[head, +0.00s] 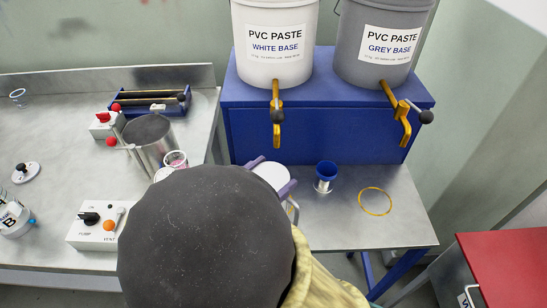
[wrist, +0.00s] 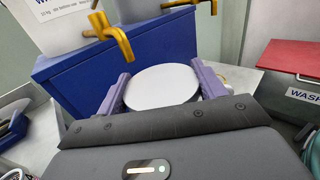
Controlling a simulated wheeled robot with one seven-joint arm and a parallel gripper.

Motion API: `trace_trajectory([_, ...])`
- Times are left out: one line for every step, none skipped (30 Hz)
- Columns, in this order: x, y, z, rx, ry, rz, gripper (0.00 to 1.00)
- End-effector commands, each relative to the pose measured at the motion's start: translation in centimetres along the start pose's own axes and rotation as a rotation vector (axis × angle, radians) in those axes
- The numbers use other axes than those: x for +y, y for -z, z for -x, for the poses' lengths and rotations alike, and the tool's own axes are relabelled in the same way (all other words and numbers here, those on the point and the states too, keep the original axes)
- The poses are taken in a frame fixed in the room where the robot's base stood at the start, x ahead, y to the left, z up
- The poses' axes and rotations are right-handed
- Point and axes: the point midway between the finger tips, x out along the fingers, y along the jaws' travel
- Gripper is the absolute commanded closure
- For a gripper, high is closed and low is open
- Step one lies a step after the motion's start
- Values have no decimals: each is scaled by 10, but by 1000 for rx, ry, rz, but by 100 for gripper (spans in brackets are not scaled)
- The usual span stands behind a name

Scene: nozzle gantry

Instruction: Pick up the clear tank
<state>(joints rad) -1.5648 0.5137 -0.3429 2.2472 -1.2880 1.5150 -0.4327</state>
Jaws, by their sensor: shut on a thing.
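My gripper (head: 272,176) has its two purple fingers on either side of a round thing with a flat white top, which I take to be the clear tank (head: 270,173). In the wrist view my gripper (wrist: 161,88) is shut on this tank (wrist: 160,87), with one finger at its left and one at its right. Its sides are mostly hidden by my own wrist, so I cannot see whether they are clear or whether its base touches the bench.
A blue stand (head: 300,125) carries a white paste bucket (head: 274,70) and a grey one (head: 380,72) with yellow taps. A red-topped cabinet (head: 510,265) stands far right.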

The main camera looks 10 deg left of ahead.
Motion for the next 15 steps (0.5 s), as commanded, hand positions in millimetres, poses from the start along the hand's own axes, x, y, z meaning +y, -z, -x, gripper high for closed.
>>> trace_trajectory([-7, -2, 11, -2, -4, 1, 100])
trace_trajectory([-10, -2, 18, -2, -5, 1, 100])
trace_trajectory([-16, -2, 26, -3, -4, 1, 100])
trace_trajectory([-20, -2, 32, -3, -5, 1, 100])
trace_trajectory([-24, -2, 38, -3, -4, 1, 100])
trace_trajectory([-29, -2, 46, -2, -4, 1, 100])
trace_trajectory([-33, -2, 51, -3, -5, 1, 100])
trace_trajectory([-37, -2, 56, -3, -3, 0, 100])
trace_trajectory([-41, -2, 63, -2, -4, 0, 100])
trace_trajectory([-44, -2, 68, -3, -3, 0, 100])
trace_trajectory([-47, -2, 72, -4, -3, 1, 100])
trace_trajectory([-51, -2, 77, -3, -2, 1, 100])
trace_trajectory([-53, -2, 81, -3, -3, 1, 100])
trace_trajectory([-55, -2, 84, -3, -2, 0, 100])
trace_trajectory([-57, -2, 87, -4, -1, 0, 100])
